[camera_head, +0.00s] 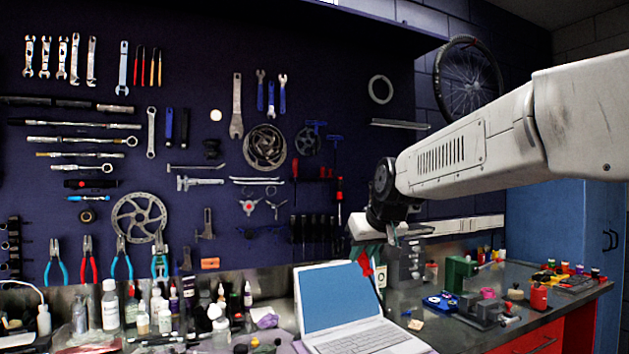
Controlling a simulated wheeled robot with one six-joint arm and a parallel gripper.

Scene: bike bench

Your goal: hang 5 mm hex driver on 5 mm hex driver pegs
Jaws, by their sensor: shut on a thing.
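My gripper (378,240) is in front of the right part of the tool board, above the laptop. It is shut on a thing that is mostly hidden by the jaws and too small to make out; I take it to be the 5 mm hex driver. A small red and green shape (366,262) shows just below the jaws, and I cannot tell whether it is held or behind. Several dark-handled drivers (313,229) hang on the board left of my gripper. Blue T-handled tools (317,125) hang higher up. The 5 mm pegs cannot be picked out.
The open laptop (340,300) stands on the bench below my gripper. Bottles (110,305) crowd the bench to the left. A red-handled screwdriver (339,190) hangs close left of my gripper.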

